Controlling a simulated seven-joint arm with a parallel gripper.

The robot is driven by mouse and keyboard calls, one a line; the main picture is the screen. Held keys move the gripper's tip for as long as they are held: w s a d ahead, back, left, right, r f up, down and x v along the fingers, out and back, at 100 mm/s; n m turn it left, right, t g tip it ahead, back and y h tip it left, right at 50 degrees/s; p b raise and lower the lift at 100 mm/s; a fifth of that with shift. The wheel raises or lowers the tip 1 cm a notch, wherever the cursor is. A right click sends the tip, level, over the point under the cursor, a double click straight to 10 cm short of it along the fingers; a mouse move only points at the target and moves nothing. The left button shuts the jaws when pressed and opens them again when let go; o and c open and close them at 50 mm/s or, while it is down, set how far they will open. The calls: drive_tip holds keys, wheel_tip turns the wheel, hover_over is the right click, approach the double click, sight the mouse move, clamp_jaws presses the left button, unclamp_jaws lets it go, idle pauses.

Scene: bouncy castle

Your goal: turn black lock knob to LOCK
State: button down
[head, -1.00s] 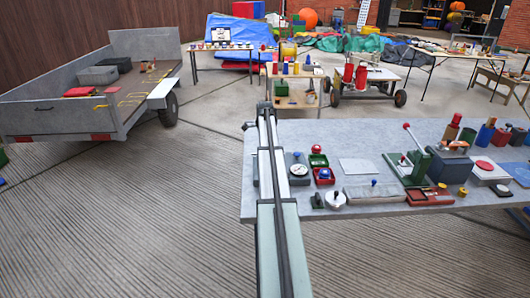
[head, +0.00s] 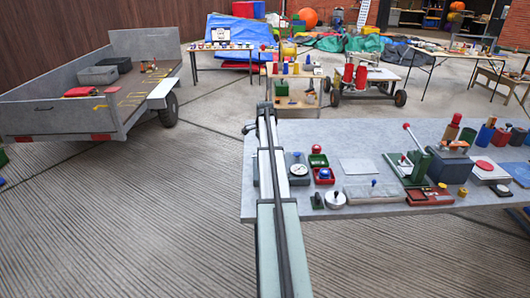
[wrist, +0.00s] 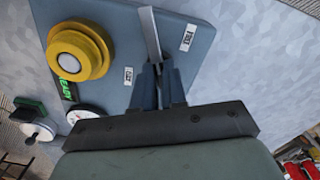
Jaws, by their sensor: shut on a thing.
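In the wrist view a blue-grey panel (wrist: 205,12) carries a large yellow round knob (wrist: 80,50) at the left. My gripper (wrist: 160,82) is over the panel, its fingers close together around the lock knob (wrist: 151,35). Only a narrow grey bar of the knob shows, sticking out past the fingertips; the rest is hidden between them. A white label (wrist: 188,37) that seems to read FREE lies right of the bar. A smaller white label (wrist: 128,76), hard to read, lies left of the fingers. In the head view my arm hides the gripper and the knob.
A green READY label (wrist: 67,90) and a white dial (wrist: 86,112) are beside the yellow knob. In the head view the grey table (head: 370,131) holds a red-handled green press (head: 415,165), small trays and several jars. Bare tabletop lies behind these. A trailer (head: 60,120) stands at left.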

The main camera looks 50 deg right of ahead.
drive_tip(key=n, duration=1.3)
idle(0.5)
drive_tip(key=c, duration=1.2)
unclamp_jaws()
drive_tip(key=shift+r, duration=0.1)
wheel_tip(320, 180, up, 14)
drive_tip(key=shift+f, duration=0.15)
